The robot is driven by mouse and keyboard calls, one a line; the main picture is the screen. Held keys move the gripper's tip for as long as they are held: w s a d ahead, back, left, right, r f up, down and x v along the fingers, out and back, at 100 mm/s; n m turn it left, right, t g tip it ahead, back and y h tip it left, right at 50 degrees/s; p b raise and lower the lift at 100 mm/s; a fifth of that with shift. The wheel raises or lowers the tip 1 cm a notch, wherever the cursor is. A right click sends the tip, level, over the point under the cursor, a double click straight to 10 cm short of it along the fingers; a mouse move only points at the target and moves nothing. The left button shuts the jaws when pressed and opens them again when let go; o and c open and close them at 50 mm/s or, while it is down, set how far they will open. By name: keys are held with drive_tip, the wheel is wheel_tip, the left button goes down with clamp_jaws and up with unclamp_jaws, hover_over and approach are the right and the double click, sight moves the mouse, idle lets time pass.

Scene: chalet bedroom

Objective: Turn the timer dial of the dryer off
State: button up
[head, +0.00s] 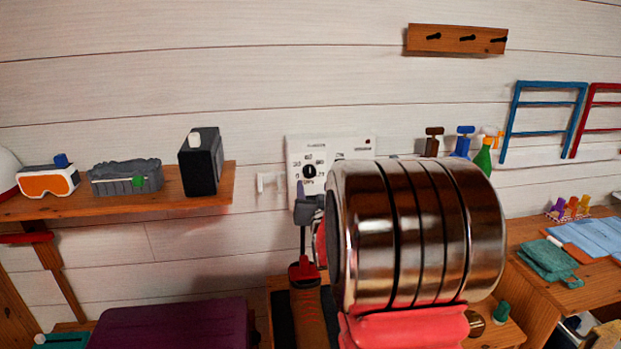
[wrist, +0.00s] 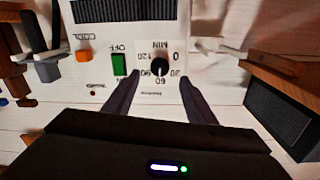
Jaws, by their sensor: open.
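The dryer (head: 359,145) is a white box on the wall, partly hidden behind my metallic arm in the head view. Its black round timer dial (head: 309,171) has numbers around it. In the wrist view the dryer panel (wrist: 106,33) appears upside down. There the dial (wrist: 159,67) lies between and just beyond the fingertips of my gripper (wrist: 160,78). The fingers are open, one on each side of the dial, with panel showing between. I cannot tell contact or the dial's exact setting. A green switch (wrist: 119,64) by OFF and an orange switch (wrist: 83,56) by COOL sit left.
A wooden shelf (head: 213,190) at left holds orange goggles (head: 48,181), a grey basket-like item (head: 126,176) and a black box (head: 201,162). A white peg (head: 270,183) juts out left of the dryer. A desk (head: 528,233) is far right.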

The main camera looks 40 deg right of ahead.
sight(310, 174)
drive_tip(key=shift+x, duration=3.95)
drive_tip(key=shift+c, duration=0.2)
drive_tip(key=c, duration=1)
